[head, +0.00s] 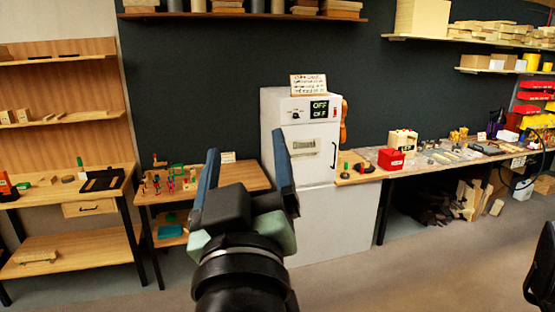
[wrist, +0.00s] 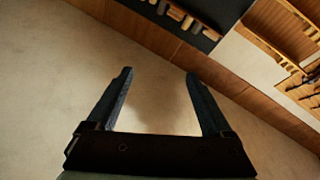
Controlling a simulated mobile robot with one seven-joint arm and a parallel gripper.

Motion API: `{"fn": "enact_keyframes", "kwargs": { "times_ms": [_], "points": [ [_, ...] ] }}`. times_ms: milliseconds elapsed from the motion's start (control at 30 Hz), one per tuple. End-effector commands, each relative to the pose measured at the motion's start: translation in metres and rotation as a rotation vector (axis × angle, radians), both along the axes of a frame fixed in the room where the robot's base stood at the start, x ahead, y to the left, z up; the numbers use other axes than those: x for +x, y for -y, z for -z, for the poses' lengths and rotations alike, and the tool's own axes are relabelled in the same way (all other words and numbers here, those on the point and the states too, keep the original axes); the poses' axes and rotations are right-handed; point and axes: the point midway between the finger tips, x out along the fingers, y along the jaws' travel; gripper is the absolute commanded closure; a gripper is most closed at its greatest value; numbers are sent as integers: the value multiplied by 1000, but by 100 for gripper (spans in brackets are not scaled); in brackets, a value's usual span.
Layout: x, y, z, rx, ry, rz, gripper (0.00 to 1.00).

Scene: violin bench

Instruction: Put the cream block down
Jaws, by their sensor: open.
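My gripper (head: 245,143) is open in the head view, its two blue fingers raised and spread in front of the white cabinet. It also shows open in the wrist view (wrist: 158,74), with nothing between the fingers but a pale, plain surface beyond. No cream block is in my gripper. Small pale blocks (head: 22,116) stand on the left wooden shelf, and a pale wooden block (head: 36,257) lies on the low shelf of the left bench. I cannot tell whether either is the cream block.
A small wooden table (head: 245,178) with coloured pegs stands behind my gripper. The white cabinet (head: 314,222) has a lit display. A long bench (head: 372,176) at right holds a red box (head: 391,160) and tools. The floor (head: 400,285) at front right is clear; a dark chair (head: 541,270) stands at the right edge.

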Motion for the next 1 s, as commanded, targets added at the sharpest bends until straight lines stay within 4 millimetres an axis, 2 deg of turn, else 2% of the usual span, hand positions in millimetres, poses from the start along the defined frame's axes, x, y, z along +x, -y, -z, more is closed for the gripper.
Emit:
{"fn": "enact_keyframes", "kwargs": {
  "times_ms": [33,100,200,333,700,1000],
  "points": [
    [-20,11,-42,73,123,-5,15],
    [-47,21,-83,160,259,-28,15],
    [-80,30,-122,241,401,-66,15],
    [-103,35,-143,289,489,-98,15],
    [-105,35,-145,296,498,-103,15],
    [-104,34,-87,298,496,-110,15]
  ]
}}
